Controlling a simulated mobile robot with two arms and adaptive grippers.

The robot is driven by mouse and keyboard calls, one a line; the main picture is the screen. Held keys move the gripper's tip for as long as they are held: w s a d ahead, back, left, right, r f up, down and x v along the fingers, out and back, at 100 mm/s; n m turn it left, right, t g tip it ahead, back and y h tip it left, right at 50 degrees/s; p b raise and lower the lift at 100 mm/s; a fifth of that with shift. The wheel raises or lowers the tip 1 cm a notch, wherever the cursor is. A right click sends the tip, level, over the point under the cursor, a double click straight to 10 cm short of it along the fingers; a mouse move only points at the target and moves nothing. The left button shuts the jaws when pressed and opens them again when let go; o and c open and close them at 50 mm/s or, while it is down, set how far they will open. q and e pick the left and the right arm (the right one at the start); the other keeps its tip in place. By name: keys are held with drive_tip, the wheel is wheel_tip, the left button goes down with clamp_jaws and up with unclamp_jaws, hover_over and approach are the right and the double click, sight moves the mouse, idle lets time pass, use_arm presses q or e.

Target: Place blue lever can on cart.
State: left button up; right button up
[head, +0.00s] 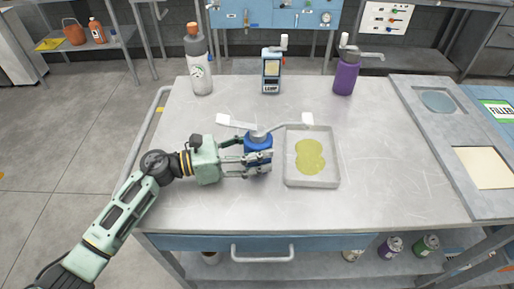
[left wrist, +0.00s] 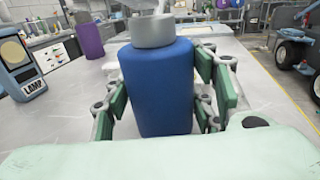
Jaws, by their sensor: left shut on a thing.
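The blue lever can (head: 258,142) has a grey top with a light lever and stands upright on or just above the cart top. It also shows in the left wrist view (left wrist: 157,88), filling the middle between the fingers. My left gripper (head: 257,160) reaches in from the left and is shut on the can's body. The cart (head: 400,200) is a grey metal table with a blue drawer front. I cannot tell whether the can's base touches the cart top. My right gripper is not in view.
A tray (head: 312,183) with a yellow-green puddle lies just right of the can. A white bottle (head: 202,70), a lamp box (head: 271,72) and a purple can (head: 346,78) stand along the back. A grey panel (head: 440,130) is at right. The front right of the top is clear.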

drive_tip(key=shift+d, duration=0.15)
use_arm(q)
drive_tip(key=shift+f, duration=0.1)
drive_tip(key=o, duration=1.5)
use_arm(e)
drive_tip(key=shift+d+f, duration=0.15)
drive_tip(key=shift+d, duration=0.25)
use_arm(q)
drive_tip(key=shift+r, duration=0.3)
drive_tip(key=b+v, duration=0.1)
drive_tip(key=v, duration=0.2)
drive_tip(key=b+v, duration=0.1)
drive_tip(key=v, duration=0.3)
drive_tip(key=b+v, duration=0.2)
drive_tip(key=v, duration=0.1)
drive_tip(key=shift+s+a+f, duration=0.1)
drive_tip(key=shift+a+f, duration=0.2)
drive_tip(key=shift+a, duration=0.1)
drive_tip(key=shift+s+a+r, duration=0.15)
drive_tip(key=shift+a, duration=0.45)
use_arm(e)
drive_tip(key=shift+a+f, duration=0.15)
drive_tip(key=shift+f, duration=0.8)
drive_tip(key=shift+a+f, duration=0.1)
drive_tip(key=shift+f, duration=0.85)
